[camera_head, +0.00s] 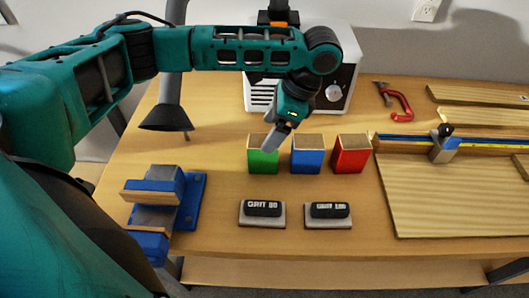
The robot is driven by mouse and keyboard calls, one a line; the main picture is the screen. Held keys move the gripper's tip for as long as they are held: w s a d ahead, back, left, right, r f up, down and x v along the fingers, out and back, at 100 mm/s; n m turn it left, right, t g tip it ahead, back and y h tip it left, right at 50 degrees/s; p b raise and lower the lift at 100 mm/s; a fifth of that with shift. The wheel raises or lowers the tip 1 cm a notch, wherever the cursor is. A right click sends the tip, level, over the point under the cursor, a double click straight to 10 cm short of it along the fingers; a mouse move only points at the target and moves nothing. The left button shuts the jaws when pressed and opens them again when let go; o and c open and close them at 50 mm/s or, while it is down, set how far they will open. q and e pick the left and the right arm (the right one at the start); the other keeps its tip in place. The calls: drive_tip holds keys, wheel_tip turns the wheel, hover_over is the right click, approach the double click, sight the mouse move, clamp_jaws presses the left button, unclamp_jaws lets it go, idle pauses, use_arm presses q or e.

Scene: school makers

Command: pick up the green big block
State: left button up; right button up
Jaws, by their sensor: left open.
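The green big block (263,160) stands on the wooden table, leftmost in a row of three, with a wood-coloured top. My left gripper (276,141) is above it, pointing down at its top right part and hiding some of its upper edge. The jaws look close to the block, but I cannot tell whether they touch it. The left gripper is open and holds nothing that I can see. My right gripper is not in view.
A blue block (308,160) and a red block (351,157) stand just right of the green one. Two sanding blocks (262,222) (328,222) lie in front. A blue vise (190,205) is at left, a white machine (350,65) behind, and a wooden board (440,205) at right.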

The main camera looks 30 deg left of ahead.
sight(263, 154)
use_arm(q)
drive_tip(key=x, duration=0.7)
drive_tip(key=shift+w+f+b, duration=0.1)
drive_tip(key=shift+b, duration=0.25)
drive_tip(key=shift+c, duration=0.4)
drive_tip(key=c, duration=1.1)
